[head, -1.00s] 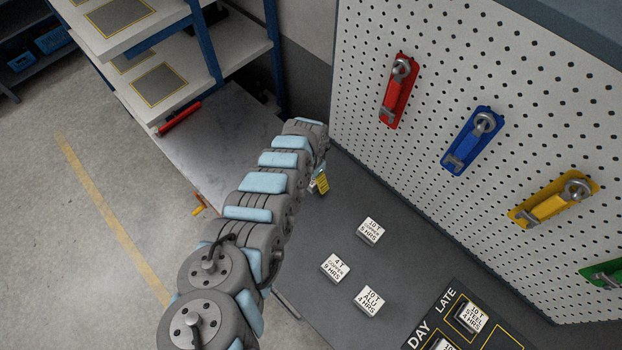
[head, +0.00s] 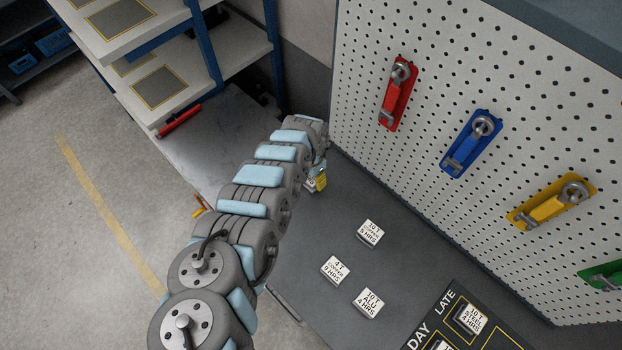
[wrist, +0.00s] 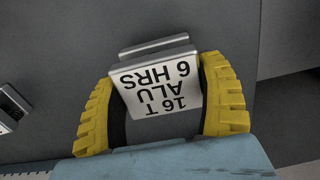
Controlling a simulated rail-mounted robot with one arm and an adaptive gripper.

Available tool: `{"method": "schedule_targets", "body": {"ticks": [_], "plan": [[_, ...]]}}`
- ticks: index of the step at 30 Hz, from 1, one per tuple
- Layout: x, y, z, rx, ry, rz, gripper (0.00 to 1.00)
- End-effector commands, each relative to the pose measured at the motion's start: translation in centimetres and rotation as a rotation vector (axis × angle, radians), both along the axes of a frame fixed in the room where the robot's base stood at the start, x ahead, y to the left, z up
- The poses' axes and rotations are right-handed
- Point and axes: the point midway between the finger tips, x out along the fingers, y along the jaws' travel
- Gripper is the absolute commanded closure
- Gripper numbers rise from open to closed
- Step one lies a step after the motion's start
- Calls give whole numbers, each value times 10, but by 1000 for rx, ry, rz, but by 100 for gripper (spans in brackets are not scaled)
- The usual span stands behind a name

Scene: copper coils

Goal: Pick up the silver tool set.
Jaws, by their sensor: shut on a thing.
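My gripper (wrist: 158,74) has its yellow fingers shut on a silver-edged block (wrist: 158,82) with a white face reading "16 T ALU 6 HRS". The block sits between both fingers in the wrist view. In the head view my gripper (head: 317,182) is low at the far end of the dark table, mostly hidden by my arm. I cannot make out a tool set with a silver holder. Grey metal tools hang on red (head: 394,105), blue (head: 466,152), yellow (head: 541,212) and green (head: 606,274) holders on the pegboard, apart from my gripper.
Labelled blocks for copper (head: 335,270) and aluminium (head: 367,302) lie on the dark table (head: 310,240), with another (head: 370,233) nearby. A DAY/LATE board (head: 425,325) is at lower right. The pegboard (head: 430,40) rises on the right; shelves (head: 165,85) stand at left.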

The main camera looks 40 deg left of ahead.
Motion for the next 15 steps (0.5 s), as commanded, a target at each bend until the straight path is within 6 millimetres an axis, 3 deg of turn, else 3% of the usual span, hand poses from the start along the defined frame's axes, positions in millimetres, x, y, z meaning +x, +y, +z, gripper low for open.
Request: {"method": "schedule_targets", "body": {"ticks": [3, 15], "plan": [[-4, 2, 16, 1, 6, 2, 67], [-21, -9, 38, 0, 5, -3, 67]]}}
